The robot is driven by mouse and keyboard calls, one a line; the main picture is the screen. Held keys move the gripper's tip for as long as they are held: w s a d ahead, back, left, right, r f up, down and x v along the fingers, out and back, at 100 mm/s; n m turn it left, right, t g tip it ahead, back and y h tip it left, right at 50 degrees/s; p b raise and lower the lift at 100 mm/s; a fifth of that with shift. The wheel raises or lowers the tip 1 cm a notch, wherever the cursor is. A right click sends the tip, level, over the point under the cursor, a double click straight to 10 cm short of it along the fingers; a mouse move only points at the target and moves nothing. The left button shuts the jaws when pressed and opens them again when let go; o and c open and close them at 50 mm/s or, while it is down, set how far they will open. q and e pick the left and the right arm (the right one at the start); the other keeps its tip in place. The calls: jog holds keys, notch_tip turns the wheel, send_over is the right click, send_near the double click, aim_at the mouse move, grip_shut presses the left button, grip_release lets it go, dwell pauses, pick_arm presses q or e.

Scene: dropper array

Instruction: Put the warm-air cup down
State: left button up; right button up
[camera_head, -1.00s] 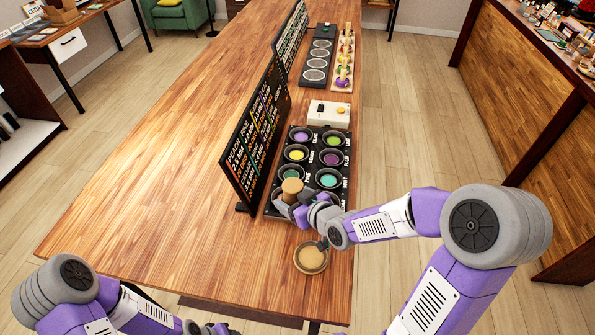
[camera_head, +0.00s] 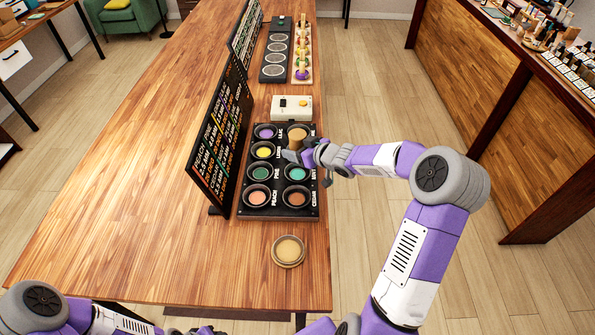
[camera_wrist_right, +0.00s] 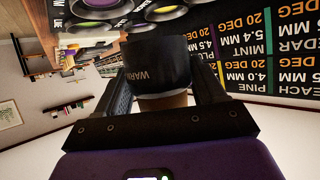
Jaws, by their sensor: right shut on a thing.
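The warm-air cup is in my right gripper (camera_head: 298,154); in the head view its tan round top (camera_head: 297,133) shows. In the right wrist view the cup (camera_wrist_right: 157,62) is dark with "WARM" lettering and a tan end, between both fingers of the gripper (camera_wrist_right: 162,88), which is shut on it. It is over the upper right of the black well tray (camera_head: 279,213); contact with the tray is unclear. The gripper and cup hide wells there. A round tan dish (camera_head: 288,249) lies on the table in front of the tray. My left gripper (camera_head: 203,331) barely shows at the bottom edge.
A black lettered board (camera_head: 222,150) stands close along the tray's left side. Farther back are a black rack (camera_head: 274,72) and a wooden peg stand (camera_head: 301,66). The table's left part is clear.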

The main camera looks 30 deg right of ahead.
aim_at(297, 173)
notch_tip(297, 173, down, 8)
jog(key=b, duration=0.3)
jog(key=shift+b, duration=0.3)
jog(key=shift+r, duration=0.15)
jog(key=o, duration=0.8)
jog(key=shift+f, duration=0.2)
jog(key=o, duration=0.4)
jog(key=shift+o, duration=0.2)
